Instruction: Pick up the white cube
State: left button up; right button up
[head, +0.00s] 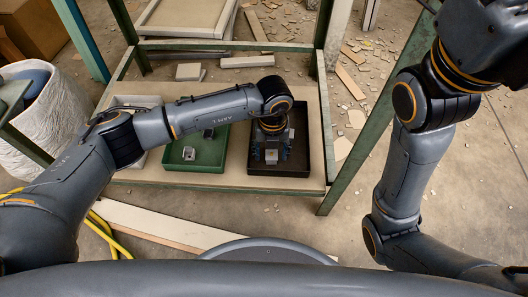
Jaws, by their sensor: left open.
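A small whitish cube (271,157) is in the dark tray (290,171) on the bench. Another small light block (189,153) is in the green tray (212,165) to its left. My left gripper (270,154) points down into the dark tray from above, open, with its fingers around or just over the whitish cube. I cannot tell whether they touch it. The gripper and wrist hide the back middle of that tray. My right arm stands at the right, and its gripper is out of the frame.
The trays stand on a light bench top (230,183) in a green metal frame, whose posts (375,115) rise close to both arms. Light slabs (246,61) lie behind the trays. A white sack (45,120) is at the left. Rubble covers the floor at the right.

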pick_arm(q)
jog(key=shift+f, duration=0.15)
grip_shut()
dwell(0.4)
